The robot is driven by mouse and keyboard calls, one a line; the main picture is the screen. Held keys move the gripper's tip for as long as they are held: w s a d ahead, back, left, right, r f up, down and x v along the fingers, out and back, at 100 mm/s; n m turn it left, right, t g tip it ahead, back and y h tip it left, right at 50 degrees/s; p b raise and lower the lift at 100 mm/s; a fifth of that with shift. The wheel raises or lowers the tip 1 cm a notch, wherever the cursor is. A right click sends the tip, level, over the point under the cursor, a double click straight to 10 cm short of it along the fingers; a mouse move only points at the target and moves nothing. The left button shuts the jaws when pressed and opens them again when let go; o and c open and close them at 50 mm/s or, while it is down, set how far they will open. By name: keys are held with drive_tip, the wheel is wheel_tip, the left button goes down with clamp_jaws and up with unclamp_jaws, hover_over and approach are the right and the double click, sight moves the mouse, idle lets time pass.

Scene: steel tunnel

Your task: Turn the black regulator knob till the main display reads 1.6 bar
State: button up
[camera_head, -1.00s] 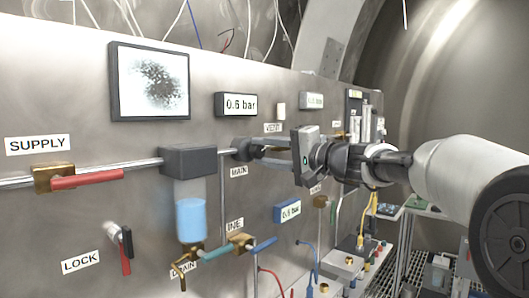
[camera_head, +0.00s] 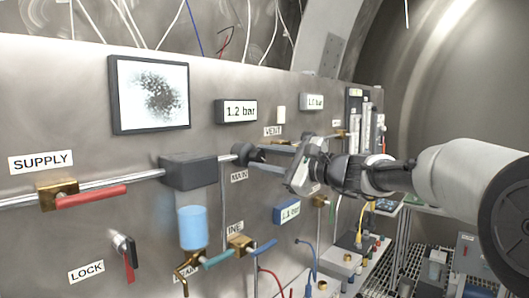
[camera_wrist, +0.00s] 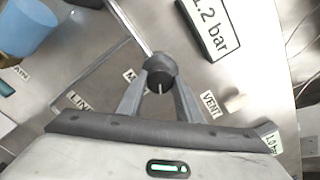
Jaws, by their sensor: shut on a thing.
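The black regulator knob (camera_head: 243,153) sits on the pipe above the MAIN label (camera_head: 239,176). In the wrist view the knob (camera_wrist: 161,76) shows a pale pointer mark on its face. My gripper (camera_head: 262,159) reaches it from the right, its two fingers on either side of the knob; the gripper (camera_wrist: 160,90) is shut on it and looks rolled in the head view. The main display (camera_head: 236,111) above the knob reads 1.2 bar; the wrist view shows this display (camera_wrist: 212,28) tilted and partly cut off.
A smaller display (camera_head: 312,102) stands to the right, and a blue-framed one (camera_head: 287,211) below reads about 1.1 bar. The red SUPPLY handle (camera_head: 91,197), the LOCK valve (camera_head: 125,248) and a blue-filled bowl (camera_head: 193,227) are to the left.

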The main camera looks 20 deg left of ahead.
drive_tip(key=m+p, duration=0.3)
drive_tip(key=m, duration=0.1)
drive_tip(key=shift+r, duration=0.15)
drive_tip(key=shift+m+p, duration=1.25)
drive_tip(key=shift+m, duration=0.35)
drive_tip(key=shift+f, duration=0.2)
drive_tip(key=o, duration=1)
drive_tip(key=shift+o, duration=0.2)
drive_tip(key=b+v, duration=0.1)
drive_tip(key=v, duration=1.6)
drive_tip(key=shift+d, duration=0.2)
drive_tip(key=shift+s, duration=0.15)
